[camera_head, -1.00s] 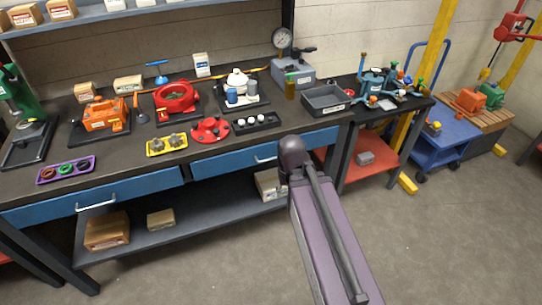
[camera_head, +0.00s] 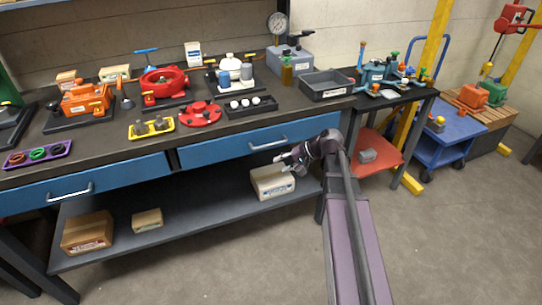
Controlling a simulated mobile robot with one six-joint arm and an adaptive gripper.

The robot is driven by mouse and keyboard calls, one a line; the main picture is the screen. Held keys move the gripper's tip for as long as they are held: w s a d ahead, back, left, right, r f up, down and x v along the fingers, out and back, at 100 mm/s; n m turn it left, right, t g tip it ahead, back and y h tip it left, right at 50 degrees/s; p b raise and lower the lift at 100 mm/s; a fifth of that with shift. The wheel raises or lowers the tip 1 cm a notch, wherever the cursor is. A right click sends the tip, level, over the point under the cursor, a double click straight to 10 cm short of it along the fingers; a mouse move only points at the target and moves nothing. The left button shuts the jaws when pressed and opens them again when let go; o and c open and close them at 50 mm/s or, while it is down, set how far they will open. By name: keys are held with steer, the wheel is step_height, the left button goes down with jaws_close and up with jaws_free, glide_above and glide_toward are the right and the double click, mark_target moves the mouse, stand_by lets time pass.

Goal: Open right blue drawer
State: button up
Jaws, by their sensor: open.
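The right blue drawer (camera_head: 225,151) is shut under the front edge of the dark workbench, with a silver bar handle (camera_head: 268,143) on its front. The left blue drawer (camera_head: 100,183) beside it is also shut and has its own bar handle (camera_head: 69,192). My gripper (camera_head: 284,164) is open and empty. In the picture it shows just below and right of the right drawer's handle, in front of the white box on the lower shelf, and apart from the handle.
The workbench top (camera_head: 215,133) carries an orange machine (camera_head: 85,100), a red ring-shaped part (camera_head: 165,86), a yellow tray (camera_head: 151,128) and a grey bin (camera_head: 327,87). A white box (camera_head: 268,183) sits on the lower shelf (camera_head: 200,212). The floor (camera_head: 440,240) at right is clear.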

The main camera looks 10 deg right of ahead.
mark_target(271, 145)
steer(key=w+d+f+m+t+y+b, duration=0.1)
steer(key=w+d+m+t+y+b, duration=0.2)
steer(key=w+d+b, duration=0.4)
steer(key=shift+w+d+m+t+y+b, duration=0.15)
steer(key=shift+d+m+t+y+b, duration=0.35)
steer(key=shift+d+t+b, duration=0.9)
steer(key=shift+d+f+p, duration=0.1)
steer(key=shift+d+p, duration=0.2)
steer(key=shift+p, duration=0.05)
steer(key=shift+w+a, duration=0.1)
steer(key=shift+a, duration=0.05)
steer(key=shift+s+b+x, duration=0.2)
steer(key=shift+b+x, duration=0.8)
steer(key=shift+x, duration=5.8)
steer(key=shift+a+f, duration=0.1)
steer(key=shift+a, duration=0.05)
jaws_close()
